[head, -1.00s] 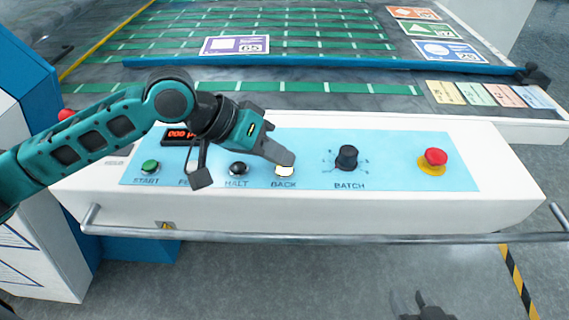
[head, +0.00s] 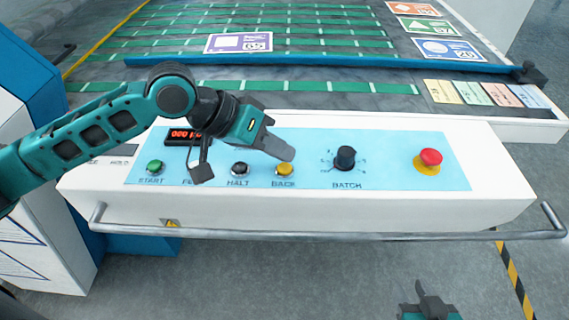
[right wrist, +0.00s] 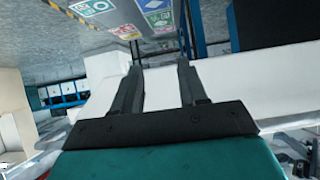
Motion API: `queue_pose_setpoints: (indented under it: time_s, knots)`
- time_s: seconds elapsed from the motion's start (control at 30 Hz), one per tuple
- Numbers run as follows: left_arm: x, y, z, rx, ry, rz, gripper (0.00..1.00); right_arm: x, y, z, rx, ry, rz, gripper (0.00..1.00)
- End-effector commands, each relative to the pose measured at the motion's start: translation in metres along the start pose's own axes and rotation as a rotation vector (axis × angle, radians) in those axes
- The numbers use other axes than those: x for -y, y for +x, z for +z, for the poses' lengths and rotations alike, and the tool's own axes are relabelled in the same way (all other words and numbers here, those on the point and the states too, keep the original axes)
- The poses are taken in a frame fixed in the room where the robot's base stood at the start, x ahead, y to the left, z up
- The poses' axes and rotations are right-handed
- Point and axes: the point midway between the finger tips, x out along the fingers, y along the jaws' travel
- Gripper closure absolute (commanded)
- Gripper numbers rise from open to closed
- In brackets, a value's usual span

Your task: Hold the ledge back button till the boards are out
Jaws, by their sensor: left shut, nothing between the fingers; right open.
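The BACK button (head: 285,169) is a round amber button on the light-blue panel (head: 400,170). My left gripper (head: 288,156) is shut and empty, its fingertips just above and behind the button; whether they touch it is hard to tell. A long blue ledge bar (head: 320,63) lies across the slatted bed behind the panel. A white board with a purple square (head: 238,43) lies on the bed beyond the bar. My right gripper (head: 430,299) is open and empty low in front of the console; its spread fingers also show in the right wrist view (right wrist: 160,80).
START (head: 154,167) and HALT (head: 240,169) buttons, a BATCH knob (head: 345,158) and a red stop button (head: 430,158) share the panel. A metal rail (head: 330,235) runs along the console's front. Coloured cards (head: 471,93) lie at right.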

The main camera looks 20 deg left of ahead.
Motion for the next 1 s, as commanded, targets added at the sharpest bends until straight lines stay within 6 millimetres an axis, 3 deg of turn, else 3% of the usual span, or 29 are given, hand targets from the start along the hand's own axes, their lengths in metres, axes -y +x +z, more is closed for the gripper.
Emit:
queue_pose_setpoints:
  time_s: [0.1, 0.3, 0.6, 1.0]
  knots:
    - [0.0, 0.0, 0.0, 0.0, 0.0, 0.0, 1.0, -0.008, 0.002, 0.016, 0.015, 0.0, 0.021, 0.57]
    - [-0.014, -0.02, -0.015, -0.001, 0.001, 0.0, 1.0, -0.016, -0.017, 0.01, 0.029, -0.01, 0.046, 0.57]
    - [-0.025, -0.034, -0.025, 0.0, 0.0, 0.0, 1.0, -0.022, -0.031, -0.004, 0.037, -0.012, 0.059, 0.57]
    - [-0.025, -0.035, -0.025, 0.0, 0.0, 0.0, 1.0, -0.019, -0.033, -0.009, 0.033, -0.012, 0.053, 0.57]
